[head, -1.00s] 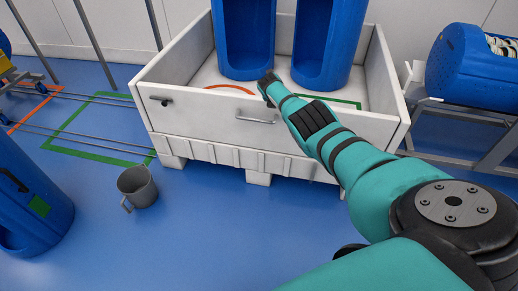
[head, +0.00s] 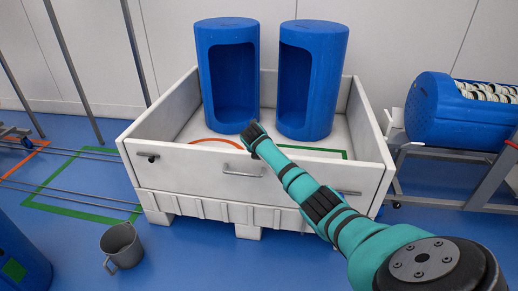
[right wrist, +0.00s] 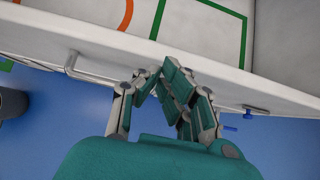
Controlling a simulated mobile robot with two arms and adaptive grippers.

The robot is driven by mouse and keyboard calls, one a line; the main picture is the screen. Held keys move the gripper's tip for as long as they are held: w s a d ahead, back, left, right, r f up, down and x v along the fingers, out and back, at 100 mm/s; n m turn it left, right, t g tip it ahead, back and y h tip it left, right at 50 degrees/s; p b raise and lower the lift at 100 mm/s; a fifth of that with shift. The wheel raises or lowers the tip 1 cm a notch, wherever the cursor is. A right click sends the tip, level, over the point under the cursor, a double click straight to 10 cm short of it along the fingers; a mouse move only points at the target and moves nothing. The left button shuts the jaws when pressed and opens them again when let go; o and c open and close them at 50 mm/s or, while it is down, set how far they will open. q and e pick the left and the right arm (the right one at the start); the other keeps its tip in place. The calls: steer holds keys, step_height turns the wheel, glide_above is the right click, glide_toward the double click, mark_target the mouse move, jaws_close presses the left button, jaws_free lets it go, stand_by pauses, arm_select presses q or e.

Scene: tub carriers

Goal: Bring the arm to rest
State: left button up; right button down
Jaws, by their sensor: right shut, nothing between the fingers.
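My right arm reaches in from the lower right of the head view. Its gripper (head: 252,134) is over the front wall of a white crate (head: 205,163), in front of two blue tubs. In the right wrist view the fingers (right wrist: 160,72) meet at their tips, empty, above the crate's front edge. The left tub (head: 227,75) and the right tub (head: 312,80) stand upright in the crate, their open sides facing forward. My left gripper is not in view.
A grey jug (head: 121,247) stands on the blue floor at lower left. A blue tub (head: 20,255) is cut off at the left edge. Another blue tub (head: 450,115) lies on a metal stand at right.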

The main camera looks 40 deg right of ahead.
steer(key=v, duration=0.6)
steer(key=shift+a, duration=0.2)
